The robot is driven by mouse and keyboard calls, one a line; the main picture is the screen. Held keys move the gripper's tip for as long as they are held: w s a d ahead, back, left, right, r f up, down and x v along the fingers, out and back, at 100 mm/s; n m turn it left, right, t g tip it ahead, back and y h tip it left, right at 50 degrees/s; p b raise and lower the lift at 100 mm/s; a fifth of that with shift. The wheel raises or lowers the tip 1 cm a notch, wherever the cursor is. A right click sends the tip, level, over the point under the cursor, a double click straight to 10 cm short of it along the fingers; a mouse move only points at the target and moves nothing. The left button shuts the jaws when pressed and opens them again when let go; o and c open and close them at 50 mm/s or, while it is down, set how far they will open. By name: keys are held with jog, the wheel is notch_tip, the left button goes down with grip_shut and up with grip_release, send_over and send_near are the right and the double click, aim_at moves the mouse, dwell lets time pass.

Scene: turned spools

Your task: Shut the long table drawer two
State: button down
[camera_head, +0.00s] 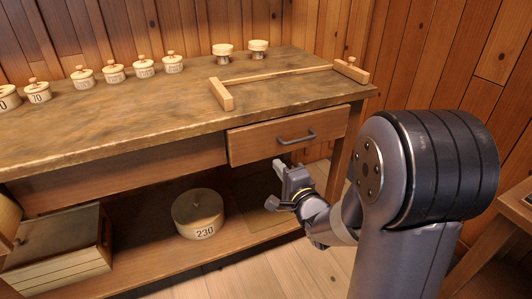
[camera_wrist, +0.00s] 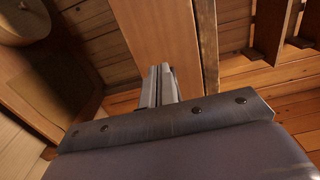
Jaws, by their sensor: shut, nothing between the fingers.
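The long table (camera_head: 110,125) has a wooden drawer (camera_head: 255,146) at the right under its top, with a dark bar handle (camera_head: 297,138). The drawer front stands a little forward of the plain apron beside it; how far out it is I cannot tell exactly. My gripper (camera_head: 279,166) is just below the drawer's lower edge, shut and empty. In the wrist view my gripper (camera_wrist: 160,75) shows its two fingers together, in front of a wooden panel (camera_wrist: 155,35) that I cannot surely name. The handle is not seen there.
Several lidded pots (camera_head: 113,72), two spools (camera_head: 258,48) and a wooden rail frame (camera_head: 275,74) stand on the tabletop. A round box marked 230 (camera_head: 198,212) and a slatted crate (camera_head: 60,258) sit on the lower shelf. A stool or small table (camera_head: 500,245) is at right.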

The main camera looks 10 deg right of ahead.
aim_at(262, 144)
jog(key=b+x, duration=0.1)
jog(key=x, duration=0.7)
jog(key=shift+w, duration=0.3)
jog(key=x, duration=0.4)
jog(key=shift+a+f, duration=0.1)
jog(key=shift+w+r, duration=0.1)
jog(key=shift+r, duration=0.15)
